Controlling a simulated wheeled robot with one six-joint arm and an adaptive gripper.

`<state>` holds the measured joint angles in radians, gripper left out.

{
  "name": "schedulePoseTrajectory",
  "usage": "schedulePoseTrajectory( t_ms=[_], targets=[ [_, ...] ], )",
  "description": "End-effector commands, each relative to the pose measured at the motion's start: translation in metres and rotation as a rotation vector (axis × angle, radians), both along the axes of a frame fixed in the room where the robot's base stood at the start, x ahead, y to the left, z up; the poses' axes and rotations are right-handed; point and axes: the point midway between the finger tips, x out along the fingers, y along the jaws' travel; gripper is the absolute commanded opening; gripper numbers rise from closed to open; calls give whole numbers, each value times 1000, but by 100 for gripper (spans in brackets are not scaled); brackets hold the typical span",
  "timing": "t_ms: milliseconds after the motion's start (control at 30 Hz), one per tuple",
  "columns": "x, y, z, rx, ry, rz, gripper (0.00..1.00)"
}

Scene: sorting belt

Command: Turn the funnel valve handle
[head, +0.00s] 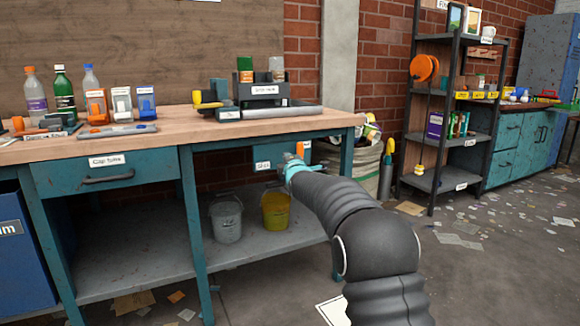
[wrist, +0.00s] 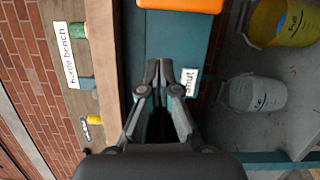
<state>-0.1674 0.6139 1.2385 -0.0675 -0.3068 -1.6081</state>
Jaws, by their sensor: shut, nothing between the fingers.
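My gripper (head: 291,164) is at the bench front beneath the tabletop, its fingers together and empty; it also shows in the wrist view (wrist: 159,72). A flat orange piece (wrist: 180,4), perhaps the valve handle, lies beyond the fingertips at the top edge of the wrist view, partly cut off. An orange part (head: 305,149) shows behind my gripper in the head view. The teal panel (head: 264,153) under the tabletop carries a white "Shut" label (wrist: 190,82), beside my right finger in the wrist view. I cannot make out a funnel or the handle's full shape.
The wooden benchtop (head: 180,132) overhangs the panel and holds bottles and small tools. A grey bucket (head: 226,219) and a yellow bucket (head: 276,211) stand on the lower shelf. A sack (head: 355,168) stands right of the bench; open floor lies farther right.

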Motion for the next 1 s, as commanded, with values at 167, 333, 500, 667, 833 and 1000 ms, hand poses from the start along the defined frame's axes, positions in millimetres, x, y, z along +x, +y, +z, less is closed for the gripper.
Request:
schedulePoseTrajectory(
  t_ms=[167,333,500,667,833,1000],
  targets=[
    [-28,-3,1,0,-2,3,0],
    [-49,-8,1,1,-1,2,0],
    [-62,-12,0,1,-1,0,0],
    [-66,-12,-1,42,10,1,0],
    [-68,-14,-34,236,178,-18,0],
    [-97,-22,-118,472,495,-119,0]
  ],
)
